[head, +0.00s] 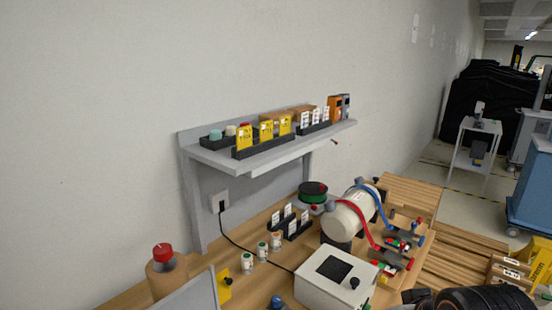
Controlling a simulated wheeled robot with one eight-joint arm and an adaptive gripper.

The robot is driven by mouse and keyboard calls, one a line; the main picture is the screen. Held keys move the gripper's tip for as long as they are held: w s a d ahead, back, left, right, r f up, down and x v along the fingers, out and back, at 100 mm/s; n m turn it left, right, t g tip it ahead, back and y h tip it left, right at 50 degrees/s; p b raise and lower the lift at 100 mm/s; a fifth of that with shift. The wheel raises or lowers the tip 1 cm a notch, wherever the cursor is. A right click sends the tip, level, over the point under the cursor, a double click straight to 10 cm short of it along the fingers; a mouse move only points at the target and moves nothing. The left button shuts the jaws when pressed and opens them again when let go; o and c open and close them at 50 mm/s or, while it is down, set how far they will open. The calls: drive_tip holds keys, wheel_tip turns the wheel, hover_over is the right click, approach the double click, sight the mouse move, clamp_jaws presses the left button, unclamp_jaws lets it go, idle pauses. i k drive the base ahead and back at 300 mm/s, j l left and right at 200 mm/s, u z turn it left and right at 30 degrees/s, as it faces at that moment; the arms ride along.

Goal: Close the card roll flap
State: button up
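Black ribbed parts at the bottom right look like my arm's end, with my gripper (425,297) cut off by the frame. Its fingertips are hidden. It is well to the right of the roll.
A grey shelf (225,158) with loaded trays overhangs the bench's back.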

sight(223, 283)
drive_tip(key=l+u, duration=0.1)
drive_tip(key=u, duration=0.25)
drive_tip(key=l+u, duration=0.1)
drive_tip(key=u, duration=0.25)
drive_tip(key=k+u, duration=0.1)
drive_tip(key=u, duration=0.25)
